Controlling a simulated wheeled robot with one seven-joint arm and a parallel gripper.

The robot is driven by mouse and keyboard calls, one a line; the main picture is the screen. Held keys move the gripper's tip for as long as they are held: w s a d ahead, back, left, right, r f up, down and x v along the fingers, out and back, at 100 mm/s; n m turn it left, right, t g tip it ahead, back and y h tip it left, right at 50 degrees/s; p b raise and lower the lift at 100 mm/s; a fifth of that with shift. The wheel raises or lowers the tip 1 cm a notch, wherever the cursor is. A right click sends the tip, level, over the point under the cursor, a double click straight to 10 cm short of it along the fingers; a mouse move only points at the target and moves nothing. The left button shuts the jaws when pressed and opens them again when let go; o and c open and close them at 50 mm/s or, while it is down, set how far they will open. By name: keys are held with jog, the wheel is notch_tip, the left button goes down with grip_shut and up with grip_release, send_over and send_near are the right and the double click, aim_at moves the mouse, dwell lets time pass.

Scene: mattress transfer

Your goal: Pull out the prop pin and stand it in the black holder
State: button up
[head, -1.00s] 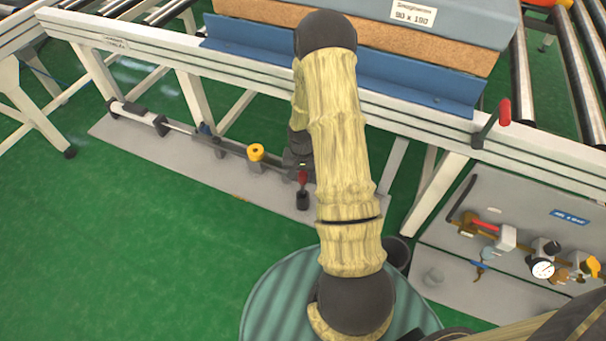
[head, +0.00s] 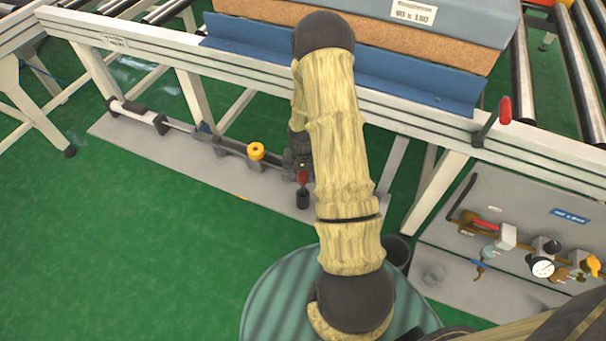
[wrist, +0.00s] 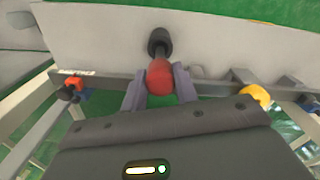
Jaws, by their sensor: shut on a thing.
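The prop pin's red knob (wrist: 160,78) is between my gripper's (wrist: 160,88) two fingers in the wrist view, and the fingers are shut on it. In the head view the red knob (head: 303,177) shows just below the dark end of my arm. The black holder (head: 303,199), a short dark cylinder, stands on the grey base plate directly below the knob. In the wrist view the holder (wrist: 158,42) lies in line beyond the knob, with a short dark stem between them. I cannot tell how deep the pin's lower end sits in the holder.
A grey base plate (head: 135,135) carries a long rod mechanism with a yellow collar (head: 256,150). The white conveyor frame (head: 400,108) and its legs stand close above. A panel with valves and a gauge (head: 542,267) is at right. Green floor is clear at left.

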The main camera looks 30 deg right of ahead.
aim_at(303, 193)
jog(key=shift+f+b, duration=1.8)
jog(key=shift+f, duration=1.4)
jog(key=o, duration=1.2)
jog(key=shift+c, duration=0.2)
notch_tip(303, 193, up, 17)
jog(key=p, duration=0.4)
jog(key=shift+r+p, duration=0.2)
jog(key=shift+p, duration=0.1)
